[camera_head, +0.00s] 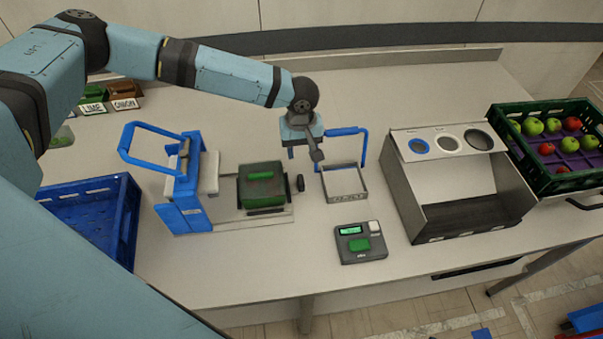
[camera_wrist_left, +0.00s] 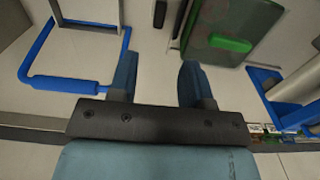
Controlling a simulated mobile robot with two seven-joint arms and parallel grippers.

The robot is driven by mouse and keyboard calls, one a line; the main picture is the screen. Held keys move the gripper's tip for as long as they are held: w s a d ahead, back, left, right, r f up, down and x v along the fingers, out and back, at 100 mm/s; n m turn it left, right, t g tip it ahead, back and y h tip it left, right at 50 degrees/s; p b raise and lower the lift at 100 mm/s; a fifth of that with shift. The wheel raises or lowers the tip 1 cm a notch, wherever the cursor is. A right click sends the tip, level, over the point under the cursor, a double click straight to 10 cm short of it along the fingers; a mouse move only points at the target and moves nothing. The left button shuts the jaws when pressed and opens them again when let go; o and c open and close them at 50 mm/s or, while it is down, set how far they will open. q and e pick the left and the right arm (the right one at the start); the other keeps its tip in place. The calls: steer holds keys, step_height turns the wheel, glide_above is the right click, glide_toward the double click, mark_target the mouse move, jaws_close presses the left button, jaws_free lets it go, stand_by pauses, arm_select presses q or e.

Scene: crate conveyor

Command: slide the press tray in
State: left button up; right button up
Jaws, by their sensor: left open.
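The press (camera_head: 183,190) is a blue and white frame with a raised blue loop handle, on the table left of centre. My right gripper is out of view.
A scale (camera_head: 360,243) is in front. A metal chute box (camera_head: 465,218) and a green crate of apples (camera_head: 530,183) are at right. A blue crate (camera_head: 126,215) is at left.

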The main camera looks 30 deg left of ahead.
mark_target(301, 181)
arm_select(q)
step_height(301, 181, down, 14)
steer(key=shift+r+p, duration=0.2)
steer(key=shift+p, duration=0.75)
steer(key=shift+s+d, duration=0.1)
jaws_close()
